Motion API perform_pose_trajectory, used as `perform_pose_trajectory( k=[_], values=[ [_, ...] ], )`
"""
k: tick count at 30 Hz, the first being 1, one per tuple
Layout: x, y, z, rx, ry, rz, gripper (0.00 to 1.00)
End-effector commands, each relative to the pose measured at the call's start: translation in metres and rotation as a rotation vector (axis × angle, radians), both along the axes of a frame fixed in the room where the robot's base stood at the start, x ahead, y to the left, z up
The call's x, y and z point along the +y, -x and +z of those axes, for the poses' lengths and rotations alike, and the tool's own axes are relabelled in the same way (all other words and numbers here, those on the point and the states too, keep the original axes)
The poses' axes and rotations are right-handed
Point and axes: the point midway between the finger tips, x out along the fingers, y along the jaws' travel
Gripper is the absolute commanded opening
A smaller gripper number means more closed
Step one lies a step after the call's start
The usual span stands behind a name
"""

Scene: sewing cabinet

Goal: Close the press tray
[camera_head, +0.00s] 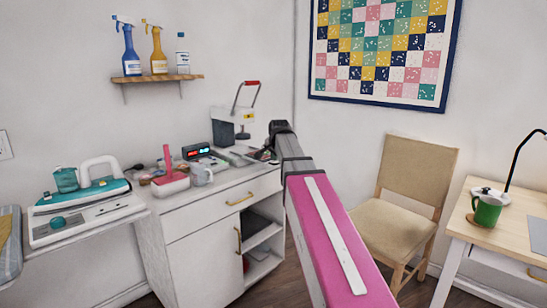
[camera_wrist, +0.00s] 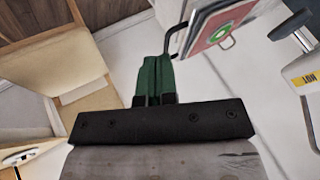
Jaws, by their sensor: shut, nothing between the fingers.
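The heat press (camera_head: 240,117), a white machine with a red-gripped lever, stands at the back right of the white cabinet. Its edge with a yellow "HOT" label (camera_wrist: 312,78) shows at the right of the wrist view. I cannot clearly make out its tray; my arm and nearby items crowd that area. My gripper (camera_wrist: 155,60) has green fingers, shut together and empty, left of the press in the wrist view. In the head view its dark wrist end (camera_head: 281,129) is at the cabinet's right edge, and the fingers are hidden.
A wire holder with coloured cards (camera_wrist: 220,28) is close to my fingertips. A beige chair (camera_head: 396,226) stands to the right.

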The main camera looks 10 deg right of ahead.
Motion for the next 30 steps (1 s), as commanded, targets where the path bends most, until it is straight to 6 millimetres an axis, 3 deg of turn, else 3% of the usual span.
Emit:
perform_pose_trajectory(
  k=[13, 21, 30],
  values=[
    [-0.002, -0.052, -0.065, 0.002, 0.001, 0.002, 0.0],
    [0.018, -0.076, -0.062, 0.001, 0.002, 0.002, 0.0],
    [0.022, -0.079, -0.062, 0.001, 0.001, 0.001, 0.0]
  ],
)
